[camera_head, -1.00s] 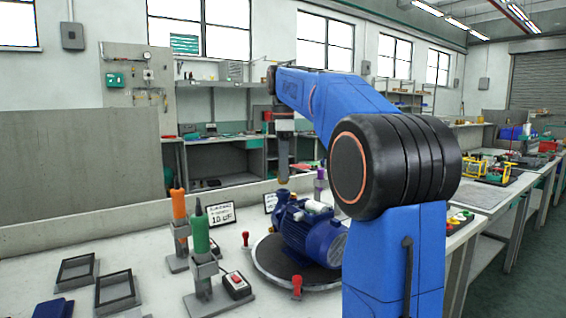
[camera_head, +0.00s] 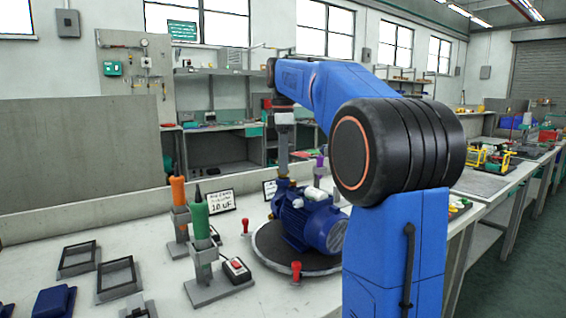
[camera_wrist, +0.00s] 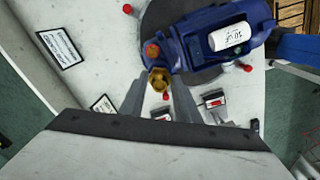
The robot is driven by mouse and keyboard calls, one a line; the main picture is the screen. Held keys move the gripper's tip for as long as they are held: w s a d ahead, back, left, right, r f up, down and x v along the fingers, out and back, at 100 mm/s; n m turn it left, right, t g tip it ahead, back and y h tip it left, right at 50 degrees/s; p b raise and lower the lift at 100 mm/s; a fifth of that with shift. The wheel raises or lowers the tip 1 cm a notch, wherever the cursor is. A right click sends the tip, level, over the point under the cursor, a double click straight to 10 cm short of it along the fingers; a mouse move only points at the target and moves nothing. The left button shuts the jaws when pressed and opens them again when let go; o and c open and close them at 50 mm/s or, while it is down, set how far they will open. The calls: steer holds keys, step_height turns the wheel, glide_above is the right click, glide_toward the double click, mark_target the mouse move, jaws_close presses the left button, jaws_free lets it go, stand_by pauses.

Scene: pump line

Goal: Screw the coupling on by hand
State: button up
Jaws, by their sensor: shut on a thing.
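The blue pump (camera_head: 312,222) with a white cylinder on top sits on a round dark turntable (camera_head: 262,252). It also shows in the wrist view (camera_wrist: 190,42), where the cylinder (camera_wrist: 230,36) reads "10 uF". My gripper (camera_head: 283,172) points straight down over the pump's left end. In the wrist view my gripper (camera_wrist: 158,88) is shut on the brass coupling (camera_wrist: 158,78), which lies between its fingertips beside the pump's end. An orange-red round part (camera_wrist: 152,50) is on the pump near it. Whether the coupling touches the pump's port or its thread I cannot tell.
Green (camera_head: 199,222) and orange (camera_head: 178,190) handled tools stand in holders to the left. Small red knobs (camera_head: 296,268) stand by the turntable. Two black trays (camera_head: 117,280) lie at the left. A sign (camera_head: 221,202) stands behind.

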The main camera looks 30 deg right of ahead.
steer(key=shift+f, duration=0.15)
stand_by(0.5)
steer(key=o, duration=1.1)
steer(key=shift+r, duration=2.95)
